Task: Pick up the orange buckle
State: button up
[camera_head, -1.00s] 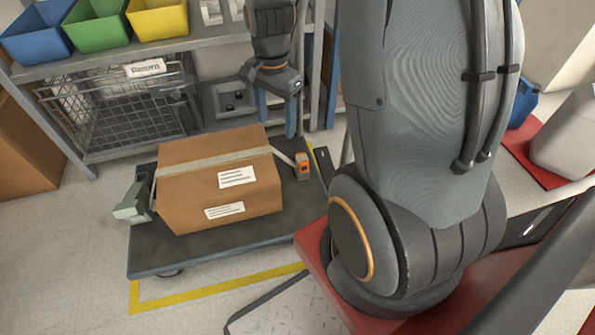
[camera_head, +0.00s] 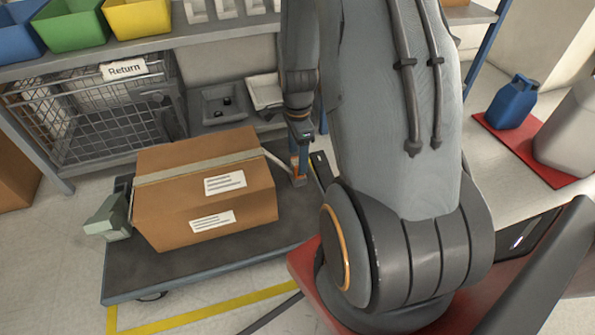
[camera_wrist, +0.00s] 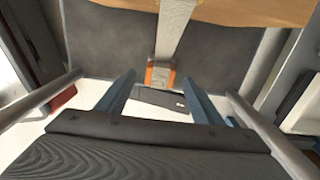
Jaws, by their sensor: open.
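The orange buckle (camera_head: 299,174) sits at the end of a pale grey strap, on the dark platform just right of the cardboard box (camera_head: 205,200). The strap runs over the box. In the wrist view, the buckle (camera_wrist: 160,74) shows orange sides around a grey middle, with the strap leading away from it. My gripper (camera_wrist: 158,80) is open, its two blue fingers pointing toward the buckle, one on each side of it in that picture. In the head view, my gripper (camera_head: 302,156) is right above the buckle and partly covers it. I cannot tell if they touch.
The box rests on a low dark platform cart (camera_head: 135,278). A grey scale-like object (camera_head: 108,220) is at its left. Behind stand a shelf with coloured bins (camera_head: 73,25) and a wire basket (camera_head: 90,115). A blue jug (camera_head: 512,103) stands on a red mat at right.

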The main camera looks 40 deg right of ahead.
aim_at(294, 161)
notch_tip(294, 161, down, 4)
jog(key=shift+r+b, duration=0.1)
jog(key=shift+b, duration=1.05)
jog(key=c, duration=1.2)
jog(key=shift+r, duration=0.1)
